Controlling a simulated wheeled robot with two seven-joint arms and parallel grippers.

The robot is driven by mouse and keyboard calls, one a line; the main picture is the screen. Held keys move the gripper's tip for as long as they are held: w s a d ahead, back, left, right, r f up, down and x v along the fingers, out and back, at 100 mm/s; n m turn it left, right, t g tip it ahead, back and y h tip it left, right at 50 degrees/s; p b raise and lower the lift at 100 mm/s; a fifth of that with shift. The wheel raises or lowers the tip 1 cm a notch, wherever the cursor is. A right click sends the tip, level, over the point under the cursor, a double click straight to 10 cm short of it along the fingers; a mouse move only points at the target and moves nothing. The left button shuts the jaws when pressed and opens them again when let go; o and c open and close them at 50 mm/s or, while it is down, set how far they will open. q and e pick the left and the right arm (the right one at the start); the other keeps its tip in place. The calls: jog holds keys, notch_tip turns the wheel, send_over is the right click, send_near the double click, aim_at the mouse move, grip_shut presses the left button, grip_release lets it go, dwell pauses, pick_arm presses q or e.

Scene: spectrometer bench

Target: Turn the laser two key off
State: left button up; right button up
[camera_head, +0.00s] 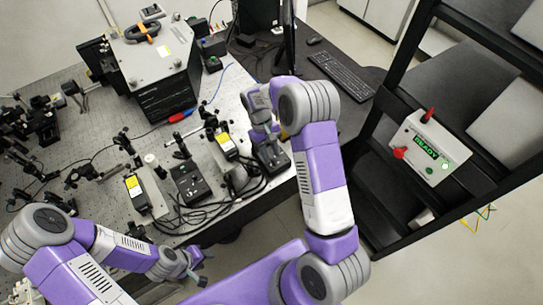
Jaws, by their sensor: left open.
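Two small black controller boxes stand on the optical table near its front edge. One box (190,184) is left of a tangle of black cables, and the other box (272,158) is at the table's right corner. I cannot tell which belongs to laser two, and no key can be made out. My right gripper (266,128) is above the right-hand box, its fingers too small and partly hidden to show their state. Whether it touches the box is unclear. My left gripper (190,272) is open and empty, low in front of the table.
Two yellow-labelled modules (134,186) (227,145) stand beside the boxes. A large grey instrument (150,62) is behind. A white box with a green READY display (428,148) sits on the black rack at right. A keyboard (341,75) lies on the desk.

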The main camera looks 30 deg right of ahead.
jog(key=v, duration=0.5)
jog(key=shift+w+r, duration=0.1)
jog(key=shift+r, duration=0.1)
dwell(0.3)
